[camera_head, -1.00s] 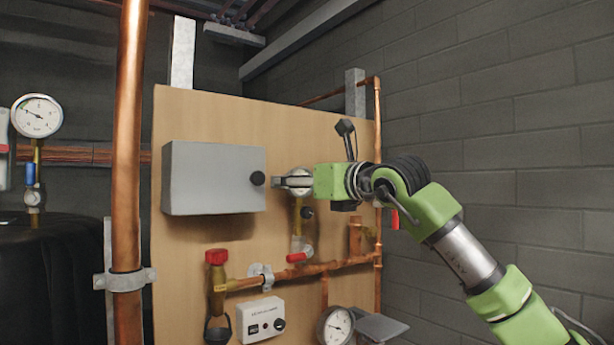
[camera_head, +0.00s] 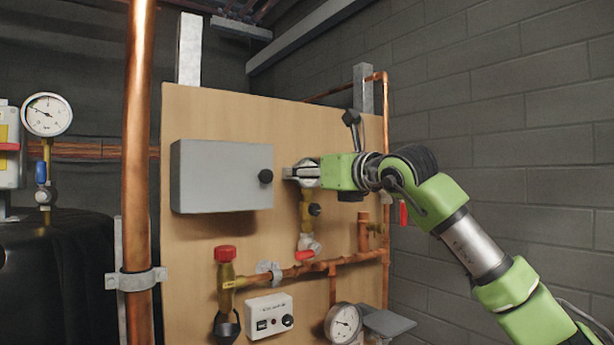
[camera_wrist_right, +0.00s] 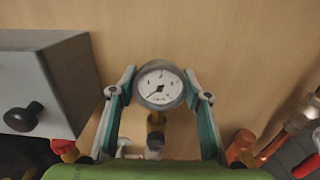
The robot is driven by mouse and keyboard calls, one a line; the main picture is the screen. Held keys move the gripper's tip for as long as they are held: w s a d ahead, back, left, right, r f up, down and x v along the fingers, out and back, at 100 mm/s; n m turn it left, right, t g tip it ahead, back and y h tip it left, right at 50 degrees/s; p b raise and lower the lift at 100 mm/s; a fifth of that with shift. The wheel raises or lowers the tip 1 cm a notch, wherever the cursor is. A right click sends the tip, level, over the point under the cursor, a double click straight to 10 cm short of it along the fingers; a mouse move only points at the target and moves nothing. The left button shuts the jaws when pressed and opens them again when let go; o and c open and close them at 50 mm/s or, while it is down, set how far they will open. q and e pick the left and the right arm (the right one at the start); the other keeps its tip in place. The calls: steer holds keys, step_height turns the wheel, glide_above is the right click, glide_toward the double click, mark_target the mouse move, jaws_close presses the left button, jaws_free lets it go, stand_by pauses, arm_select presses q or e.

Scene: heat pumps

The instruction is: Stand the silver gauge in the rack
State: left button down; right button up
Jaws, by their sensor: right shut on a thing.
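The silver gauge (camera_wrist_right: 160,88) has a round white dial and a grey rim. It faces the right wrist view, above a brass fitting (camera_wrist_right: 155,130). My right gripper (camera_wrist_right: 159,78) is shut on the gauge, one finger on each side of its rim. In the head view the right gripper (camera_head: 303,172) is at the wooden board, just right of the grey box, and mostly covers the gauge. The brass fitting runs straight down below it to a red-handled valve (camera_head: 306,250). I cannot make out a rack. My left gripper is out of view.
The grey box (camera_head: 221,176) with a black knob juts out left of the gripper. Copper pipes (camera_head: 310,269) cross below. Another gauge (camera_head: 343,323) is low on the board by a grey plate (camera_head: 388,323). A third gauge (camera_head: 47,114) stands far left.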

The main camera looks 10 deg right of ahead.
steer(key=shift+r+p, duration=0.85)
steer(key=shift+r, duration=0.6)
steer(key=shift+f, duration=0.1)
